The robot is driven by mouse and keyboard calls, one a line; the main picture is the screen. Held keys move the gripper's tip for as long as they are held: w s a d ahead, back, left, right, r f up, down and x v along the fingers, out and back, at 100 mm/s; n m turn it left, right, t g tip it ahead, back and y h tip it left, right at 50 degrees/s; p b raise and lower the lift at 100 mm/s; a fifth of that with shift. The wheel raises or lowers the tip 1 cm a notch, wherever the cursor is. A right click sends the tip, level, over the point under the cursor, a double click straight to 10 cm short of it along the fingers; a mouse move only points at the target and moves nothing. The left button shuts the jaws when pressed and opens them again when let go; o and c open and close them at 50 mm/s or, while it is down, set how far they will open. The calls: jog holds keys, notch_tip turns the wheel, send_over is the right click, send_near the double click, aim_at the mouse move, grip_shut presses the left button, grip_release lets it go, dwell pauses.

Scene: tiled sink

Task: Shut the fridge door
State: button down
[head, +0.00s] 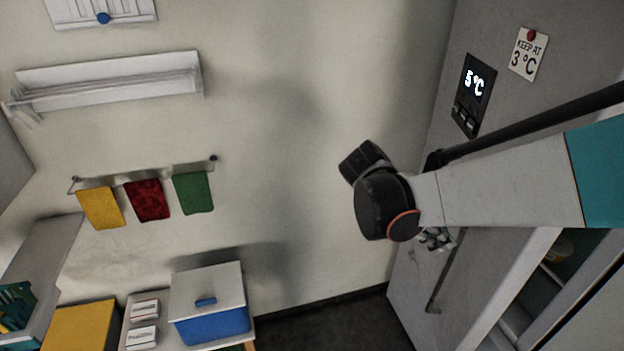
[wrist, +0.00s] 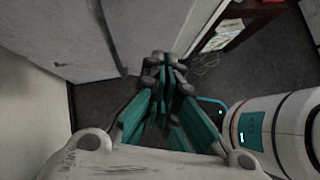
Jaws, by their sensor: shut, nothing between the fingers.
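The grey fridge (head: 570,45) stands at the right of the head view. Its lower door (head: 412,275) is ajar, with a dark bar handle (head: 445,275) on its front. The shelved interior (head: 545,285) shows through the gap behind the door's pale edge. In the wrist view a pale panel (wrist: 85,35) with a dark handle, seemingly the door's front, fills the upper left. My gripper (wrist: 165,62) is shut and empty, its teal fingers together beside this panel; I cannot tell whether they touch it. In the head view my arm mostly hides the gripper.
A display (head: 473,95) reads 5°C beside a note (head: 528,54) saying keep at 3°C. A blue box with a white lid (head: 215,315) stands at lower left. Three towels hang on a rail (head: 145,178). In the wrist view, dark floor (wrist: 95,105) is open beside the panel.

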jog(key=b, duration=0.4)
send_near(493, 277)
notch_tip(493, 277, down, 3)
jog(key=d, duration=0.2)
jog(key=shift+w+d+f, duration=0.1)
jog(key=shift+w+d, duration=0.1)
jog(key=shift+d, duration=0.4)
